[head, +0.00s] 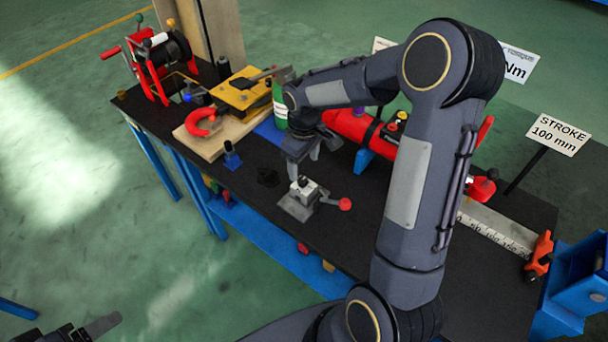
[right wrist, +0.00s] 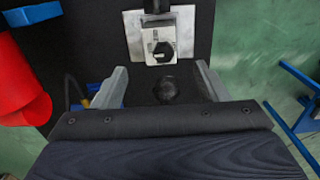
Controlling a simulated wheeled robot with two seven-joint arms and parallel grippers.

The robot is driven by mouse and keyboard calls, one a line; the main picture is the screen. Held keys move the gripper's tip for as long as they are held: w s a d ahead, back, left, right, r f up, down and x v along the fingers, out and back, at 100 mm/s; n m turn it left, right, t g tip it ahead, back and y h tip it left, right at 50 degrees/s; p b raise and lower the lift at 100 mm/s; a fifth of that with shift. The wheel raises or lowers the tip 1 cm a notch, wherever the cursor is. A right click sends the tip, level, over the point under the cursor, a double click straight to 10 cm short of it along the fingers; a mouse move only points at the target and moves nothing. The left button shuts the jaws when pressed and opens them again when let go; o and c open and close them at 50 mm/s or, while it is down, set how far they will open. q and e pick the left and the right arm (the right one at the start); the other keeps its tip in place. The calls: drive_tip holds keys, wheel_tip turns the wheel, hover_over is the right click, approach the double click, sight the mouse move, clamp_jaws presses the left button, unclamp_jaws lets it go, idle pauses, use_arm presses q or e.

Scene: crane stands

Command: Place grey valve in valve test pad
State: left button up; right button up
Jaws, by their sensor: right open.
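The grey valve (head: 307,189), a small block with a lever ending in a red ball, sits on a flat grey metal plate (head: 293,209), which looks like the valve test pad. In the right wrist view the valve (right wrist: 162,50) and plate (right wrist: 136,46) lie beyond the fingertips. My right gripper (head: 304,160) is open and empty, just behind the valve and apart from it. In the right wrist view its fingers (right wrist: 160,82) stand apart, with a black knob-like piece (right wrist: 168,89) on the table below. My left gripper (head: 100,326) shows only partly at the bottom left.
The dark table (head: 400,290) is bare at front.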

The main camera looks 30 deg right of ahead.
drive_tip(key=shift+s+r, duration=0.1)
drive_tip(key=shift+r, duration=0.8)
drive_tip(key=s+a+r+m+t+y, duration=0.2)
drive_tip(key=s+r+m, duration=0.1)
drive_tip(key=s+r, duration=0.65)
drive_tip(key=s+a+m+t+y, duration=0.1)
drive_tip(key=s+a+m+t, duration=0.2)
drive_tip(key=s, duration=0.9)
drive_tip(key=shift+s+a+r+t+y, duration=0.3)
drive_tip(key=shift+a+y, duration=0.1)
drive_tip(key=shift+a, duration=0.85)
drive_tip(key=shift+d, duration=0.1)
